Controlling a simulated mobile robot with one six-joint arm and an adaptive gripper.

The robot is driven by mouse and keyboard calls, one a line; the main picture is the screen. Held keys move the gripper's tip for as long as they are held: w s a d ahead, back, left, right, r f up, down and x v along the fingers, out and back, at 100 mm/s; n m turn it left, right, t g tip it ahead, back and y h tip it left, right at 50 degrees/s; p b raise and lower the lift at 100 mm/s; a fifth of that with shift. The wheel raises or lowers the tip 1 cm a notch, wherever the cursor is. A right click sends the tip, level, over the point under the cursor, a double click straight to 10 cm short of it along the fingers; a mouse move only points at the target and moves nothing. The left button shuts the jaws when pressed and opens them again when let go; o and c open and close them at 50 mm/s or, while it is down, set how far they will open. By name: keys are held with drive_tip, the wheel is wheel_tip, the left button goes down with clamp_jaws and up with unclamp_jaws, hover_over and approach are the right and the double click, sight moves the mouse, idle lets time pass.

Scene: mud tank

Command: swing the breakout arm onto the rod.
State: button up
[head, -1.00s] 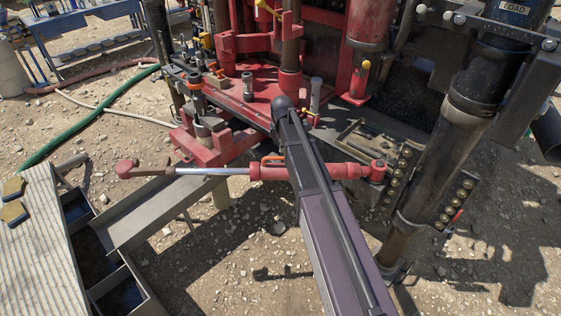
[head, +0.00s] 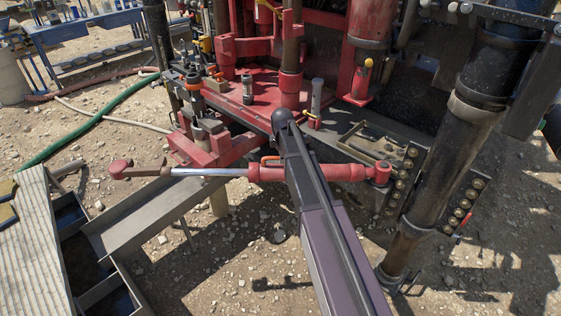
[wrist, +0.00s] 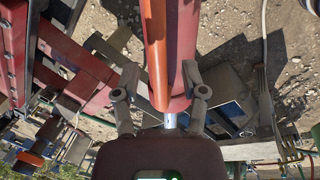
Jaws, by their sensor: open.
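The breakout arm appears to be the red cylinder (head: 335,172) with a bright chrome shaft (head: 200,172), lying level across the front of the rig. It has an orange handle (head: 270,159). A brown upright rod (head: 292,47) stands behind it in a red collar on the red deck. In the head view my own dark arm crosses the cylinder and hides my gripper. In the wrist view my gripper (wrist: 162,108) is open, its fingers on either side of the red cylinder (wrist: 181,50) and orange handle (wrist: 154,50). I cannot tell whether they touch.
A grey chute (head: 135,215) and dark bins lie at the left below the shaft's end. A thick black post (head: 445,150) and racks of round brass-coloured pieces (head: 462,205) stand at the right. A green hose (head: 90,122) crosses the stony ground.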

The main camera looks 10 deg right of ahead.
drive_tip(key=shift+w+f, duration=0.1)
drive_tip(key=shift+f, duration=0.4)
drive_tip(key=shift+b, duration=0.3)
drive_tip(key=shift+a, duration=0.1)
clamp_jaws()
